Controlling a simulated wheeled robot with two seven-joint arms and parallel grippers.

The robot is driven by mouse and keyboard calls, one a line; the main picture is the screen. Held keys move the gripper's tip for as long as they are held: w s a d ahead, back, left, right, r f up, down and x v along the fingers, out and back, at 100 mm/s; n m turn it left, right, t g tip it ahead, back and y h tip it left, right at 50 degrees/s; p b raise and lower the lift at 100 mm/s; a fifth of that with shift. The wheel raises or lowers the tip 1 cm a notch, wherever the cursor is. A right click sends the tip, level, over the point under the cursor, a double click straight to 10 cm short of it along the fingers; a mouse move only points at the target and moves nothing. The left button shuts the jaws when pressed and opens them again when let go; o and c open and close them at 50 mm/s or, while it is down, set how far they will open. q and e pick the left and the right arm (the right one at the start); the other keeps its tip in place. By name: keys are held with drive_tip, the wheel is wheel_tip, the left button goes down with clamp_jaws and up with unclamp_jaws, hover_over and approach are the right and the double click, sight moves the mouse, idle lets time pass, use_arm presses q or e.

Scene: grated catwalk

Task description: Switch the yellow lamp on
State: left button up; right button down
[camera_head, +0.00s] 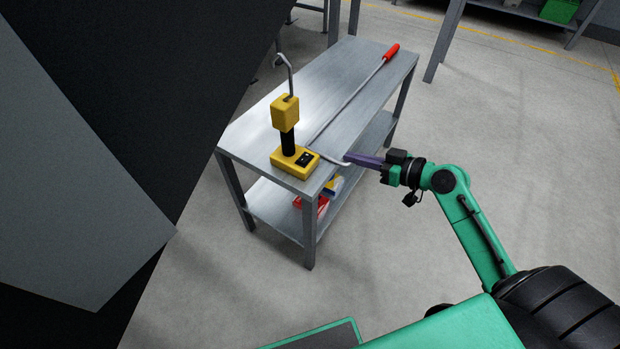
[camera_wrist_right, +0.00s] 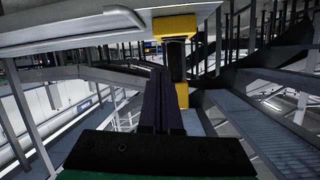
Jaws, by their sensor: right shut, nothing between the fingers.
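The yellow lamp (camera_head: 285,115) stands upright near the front end of a grey metal table (camera_head: 345,85). It has a black stem, a hook on top and a yellow base with a black switch (camera_head: 305,158) on it. My right gripper (camera_head: 348,157), with dark purple fingers, is shut and empty. It is at the table's right edge, to the right of the lamp base and apart from it. In the right wrist view, the shut fingers (camera_wrist_right: 160,75) point towards the lamp (camera_wrist_right: 178,65), which appears upside down. My left gripper is not in view.
A thin rod with a red handle (camera_head: 391,52) lies along the table, its bent end by my right gripper. Red, yellow and blue items (camera_head: 330,190) are on the lower shelf. Open floor (camera_head: 480,130) lies right of the table. A large dark surface fills the left.

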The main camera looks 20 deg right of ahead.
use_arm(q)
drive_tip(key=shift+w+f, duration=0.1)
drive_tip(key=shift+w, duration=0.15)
use_arm(e)
drive_tip(key=shift+n+g+y, duration=0.3)
drive_tip(key=shift+n+y, duration=0.4)
drive_tip(key=shift+y, duration=0.1)
drive_tip(key=a+r, duration=0.1)
drive_tip(key=s+a+r, duration=0.1)
drive_tip(key=r, duration=0.1)
drive_tip(key=shift+a, duration=0.3)
hover_over(310, 166)
wheel_tip(310, 166, down, 3)
drive_tip(key=shift+w+f+p, duration=0.15)
drive_tip(key=shift+p, duration=0.2)
drive_tip(key=shift+s+f, duration=0.2)
drive_tip(key=shift+f, duration=1.35)
